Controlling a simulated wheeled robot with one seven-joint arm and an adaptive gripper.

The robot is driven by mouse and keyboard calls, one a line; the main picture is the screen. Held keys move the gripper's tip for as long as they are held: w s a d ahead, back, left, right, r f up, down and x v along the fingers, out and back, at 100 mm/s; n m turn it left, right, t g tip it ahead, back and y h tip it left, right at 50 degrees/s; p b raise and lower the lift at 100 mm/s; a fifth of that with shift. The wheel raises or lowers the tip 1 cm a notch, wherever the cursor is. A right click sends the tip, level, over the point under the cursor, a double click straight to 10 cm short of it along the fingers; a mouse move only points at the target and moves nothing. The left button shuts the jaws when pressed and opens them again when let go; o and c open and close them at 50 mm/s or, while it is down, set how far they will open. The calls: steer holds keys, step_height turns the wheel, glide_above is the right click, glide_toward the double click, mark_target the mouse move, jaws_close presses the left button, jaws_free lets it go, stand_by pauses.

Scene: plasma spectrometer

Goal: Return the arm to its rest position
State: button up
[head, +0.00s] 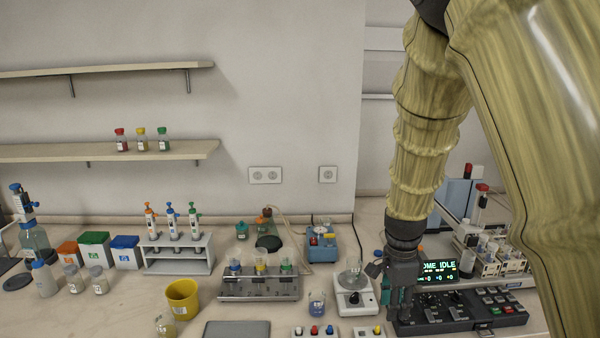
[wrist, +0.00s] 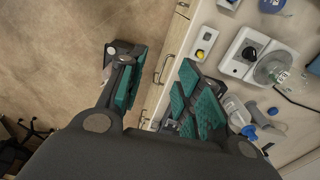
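My arm, in a yellowish sleeve, comes down on the right of the head view. My gripper (head: 393,300) points down beside the black control panel (head: 470,312), and part of it is hidden behind its own body. In the wrist view my gripper (wrist: 160,78) has its two teal-padded fingers well apart. Nothing is held between them. The floor and the bench's drawer fronts (wrist: 168,62) show past the gap.
A white balance (head: 356,300) with a glass vessel stands just left of my gripper. The spectrometer's screen (head: 440,270) is behind it on the right. A bottle rack (head: 260,288), a yellow cup (head: 183,298) and a pipette stand (head: 178,254) are further left.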

steer(key=s+d+f+n+b, duration=0.1)
steer(key=s+f+n, duration=0.3)
steer(key=f, duration=0.6)
steer(key=s+d+f+n+b, duration=0.1)
steer(key=s+f+n, duration=0.1)
steer(key=s+f, duration=0.6)
steer(key=s+d+f+n+b, duration=0.1)
steer(key=s+f+n+b, duration=0.15)
steer(key=f, duration=1.05)
steer(key=s+a+f+n+b, duration=0.1)
steer(key=s+f+n, duration=0.3)
steer(key=s+f, duration=0.3)
steer(key=s+a+f+n+b, duration=0.1)
steer(key=s+f+n, duration=0.3)
steer(key=s, duration=0.9)
step_height(320, 180, down, 3)
steer(key=shift+s+a+r, duration=0.1)
steer(key=shift+s+a, duration=0.1)
steer(key=shift+s, duration=0.05)
